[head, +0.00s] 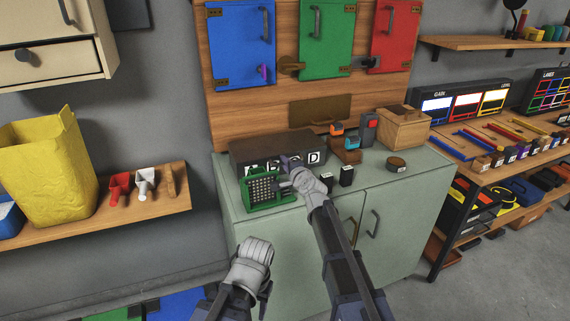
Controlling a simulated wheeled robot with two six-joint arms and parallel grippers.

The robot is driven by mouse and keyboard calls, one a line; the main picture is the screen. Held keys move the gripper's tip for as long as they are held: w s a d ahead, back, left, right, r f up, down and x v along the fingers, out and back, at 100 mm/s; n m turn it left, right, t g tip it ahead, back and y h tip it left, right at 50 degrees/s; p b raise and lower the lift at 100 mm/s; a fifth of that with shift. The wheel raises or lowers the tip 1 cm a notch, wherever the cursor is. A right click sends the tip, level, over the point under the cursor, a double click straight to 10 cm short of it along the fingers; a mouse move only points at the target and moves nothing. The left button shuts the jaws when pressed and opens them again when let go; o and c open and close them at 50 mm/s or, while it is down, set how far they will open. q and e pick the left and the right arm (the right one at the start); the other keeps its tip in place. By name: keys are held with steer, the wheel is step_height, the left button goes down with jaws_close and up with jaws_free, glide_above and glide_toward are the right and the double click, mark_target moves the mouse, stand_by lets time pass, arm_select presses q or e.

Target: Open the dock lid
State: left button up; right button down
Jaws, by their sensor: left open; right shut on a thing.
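A dark box (270,150) with white letter tiles on its front stands on the pale green cabinet top. A green perforated panel (257,193) stands in front of its left part. I cannot tell for sure which piece is the dock lid. My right gripper (284,175) is at the panel's right side, before the lettered box. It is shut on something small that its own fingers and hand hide. My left gripper (265,286) is open, low in front of the cabinet and apart from everything on top; its fingers are mostly hidden by its hand.
Orange and grey devices (352,140), a wooden box (402,128), a round dark puck (396,164) and small black blocks (346,176) stand on the cabinet top. Blue (241,45), green (326,38) and red (394,35) doors hang above.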

stand_by(0.8)
step_height(320, 180, up, 11)
steer(key=w+g+h+p, duration=0.1)
steer(key=w+g+p, duration=0.2)
steer(key=p, duration=1.8)
steer(key=shift+a+r+g+h, duration=0.15)
steer(key=shift+a+g+h, duration=0.3)
steer(key=shift+g, duration=0.65)
steer(key=c, duration=0.9)
jaws_free()
